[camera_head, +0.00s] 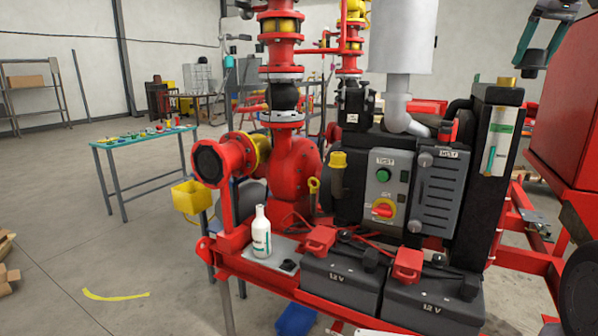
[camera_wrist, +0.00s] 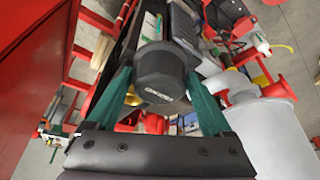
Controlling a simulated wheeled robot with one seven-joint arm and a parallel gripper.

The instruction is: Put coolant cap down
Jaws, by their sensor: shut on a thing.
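My gripper (camera_head: 530,45) is at the upper right of the head view, above and to the right of the black coolant tank (camera_head: 497,140). Its teal fingers are shut on the black coolant cap (camera_head: 534,62), which hangs in the air. In the wrist view the round cap (camera_wrist: 158,72) sits between both fingers, with lettering on its side. The tank's brass-coloured filler neck (camera_head: 505,82) shows bare on top. A flat grey tray (camera_head: 265,256) lies at the skid's front left, holding a white bottle (camera_head: 261,232) and a small dark piece (camera_head: 289,266).
Two 12 V batteries (camera_head: 340,285) with red terminal covers stand along the front. A grey exhaust silencer (camera_head: 402,35) rises left of the tank. A large red body (camera_head: 572,95) stands close on the right. A workbench (camera_head: 140,138) stands at the far left, with open floor before it.

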